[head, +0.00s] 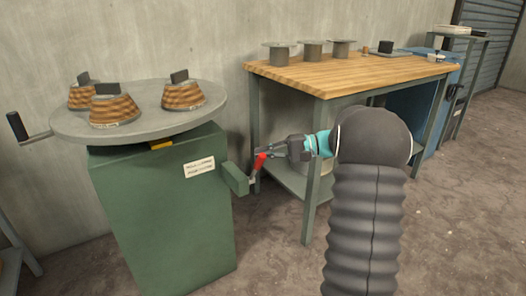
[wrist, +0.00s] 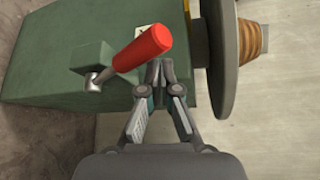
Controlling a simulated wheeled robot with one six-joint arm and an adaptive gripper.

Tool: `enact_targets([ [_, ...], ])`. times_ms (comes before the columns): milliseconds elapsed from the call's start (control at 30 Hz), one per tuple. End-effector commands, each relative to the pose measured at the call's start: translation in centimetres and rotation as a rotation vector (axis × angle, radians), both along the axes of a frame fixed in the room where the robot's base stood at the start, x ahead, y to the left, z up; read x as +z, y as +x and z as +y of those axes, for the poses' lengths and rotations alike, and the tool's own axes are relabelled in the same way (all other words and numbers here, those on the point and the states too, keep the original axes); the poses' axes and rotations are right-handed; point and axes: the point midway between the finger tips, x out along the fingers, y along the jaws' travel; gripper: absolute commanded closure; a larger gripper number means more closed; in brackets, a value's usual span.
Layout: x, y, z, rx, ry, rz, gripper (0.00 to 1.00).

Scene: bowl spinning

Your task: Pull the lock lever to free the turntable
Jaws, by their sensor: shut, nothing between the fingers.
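The lock lever (head: 259,162) has a red grip on a metal stem and rises, slightly tilted, from the green bracket on the cabinet's right side. In the wrist view the red lever (wrist: 142,47) runs from its metal pivot up to the right and ends just beyond my fingertips. My gripper (head: 273,148) is shut and empty, with its tips close to the lever's upper end. In the wrist view my gripper (wrist: 161,68) shows both tips together beside the grip; I cannot tell whether they touch it. The grey round turntable (head: 140,125) sits on the green cabinet (head: 165,215).
Several brown banded bowls (head: 114,110) with dark blocks stand on the turntable. A crank handle (head: 17,126) sticks out at its left. A wooden workbench (head: 350,74) with spools stands behind my arm. Open concrete floor (head: 450,225) lies to the right.

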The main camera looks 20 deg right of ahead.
Motion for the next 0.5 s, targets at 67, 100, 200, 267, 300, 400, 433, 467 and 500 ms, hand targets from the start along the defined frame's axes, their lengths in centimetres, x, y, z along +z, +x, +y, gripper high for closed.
enact_targets([
  [67, -0.2, -0.2, -0.2, -0.002, 0.000, 0.000, 1.00],
  [100, -0.3, -0.2, -0.3, -0.002, 0.000, 0.001, 1.00],
  [200, -0.5, -0.4, -0.5, -0.003, 0.000, 0.002, 1.00],
  [267, -0.6, -0.6, -0.7, -0.003, 0.000, 0.003, 1.00],
  [300, -0.6, -0.6, -0.7, -0.003, 0.001, 0.004, 1.00],
  [400, -0.8, -0.8, -1.0, -0.006, 0.001, 0.006, 1.00],
  [433, -0.8, -0.8, -1.0, -0.006, 0.002, 0.006, 1.00],
  [467, -0.8, -0.8, -1.1, -0.007, 0.002, 0.007, 1.00],
  [500, -0.8, -0.9, -1.2, -0.009, 0.002, 0.008, 1.00],
])
